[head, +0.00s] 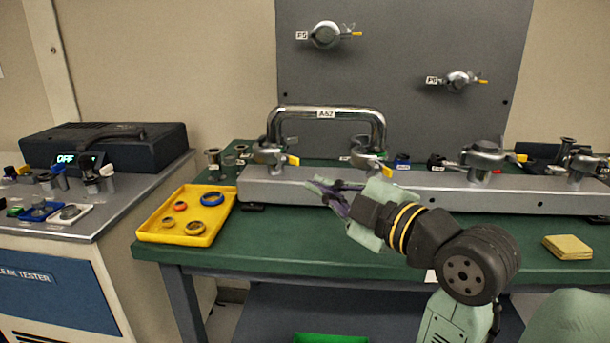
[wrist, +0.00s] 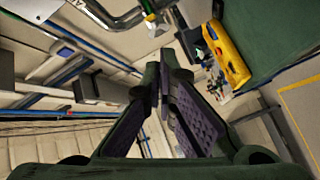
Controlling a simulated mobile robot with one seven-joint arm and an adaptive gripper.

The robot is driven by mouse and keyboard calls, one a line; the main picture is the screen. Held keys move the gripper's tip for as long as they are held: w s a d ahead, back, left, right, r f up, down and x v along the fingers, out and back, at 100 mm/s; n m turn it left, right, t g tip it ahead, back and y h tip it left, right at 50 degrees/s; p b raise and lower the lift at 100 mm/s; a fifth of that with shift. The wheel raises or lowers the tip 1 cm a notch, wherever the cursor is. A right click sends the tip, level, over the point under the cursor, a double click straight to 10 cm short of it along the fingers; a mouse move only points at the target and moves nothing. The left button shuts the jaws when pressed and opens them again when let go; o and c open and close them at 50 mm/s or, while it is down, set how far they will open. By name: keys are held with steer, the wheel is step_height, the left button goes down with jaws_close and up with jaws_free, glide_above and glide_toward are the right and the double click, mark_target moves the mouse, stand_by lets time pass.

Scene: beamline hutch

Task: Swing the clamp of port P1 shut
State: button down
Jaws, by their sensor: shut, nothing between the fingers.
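The grey manifold (head: 440,190) on the green bench carries several ports with metal clamps. The leftmost clamp (head: 268,154) has a yellow tab, and so does the second clamp (head: 367,150) to its right. The small labels on the manifold are too small to read, so I cannot tell which port is P1 or whether its clamp is open. My gripper (head: 322,191) is in front of the manifold, between these two clamps in the picture, with its fingers together and empty. In the wrist view my gripper (wrist: 163,78) points past a small clamp with a yellow tab (wrist: 150,17).
A yellow tray (head: 145,235) with several rings sits at the bench's left. A yellow pad stack (head: 567,247) lies at the right. Ports P5 (head: 326,35) and P6 (head: 458,81) are on the back panel.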

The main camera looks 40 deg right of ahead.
steer(key=a+n+h, duration=0.1)
steer(key=a+n, duration=0.2)
steer(key=n, duration=0.1)
steer(key=n+p, duration=0.1)
steer(key=p, duration=0.2)
glide_toward(277, 160)
steer(key=w+a, duration=0.3)
steer(key=w, duration=0.2)
steer(key=d, duration=0.2)
steer(key=d+p, duration=0.1)
steer(key=d, duration=0.1)
steer(key=shift+w+f, duration=0.1)
steer(key=shift+w, duration=0.1)
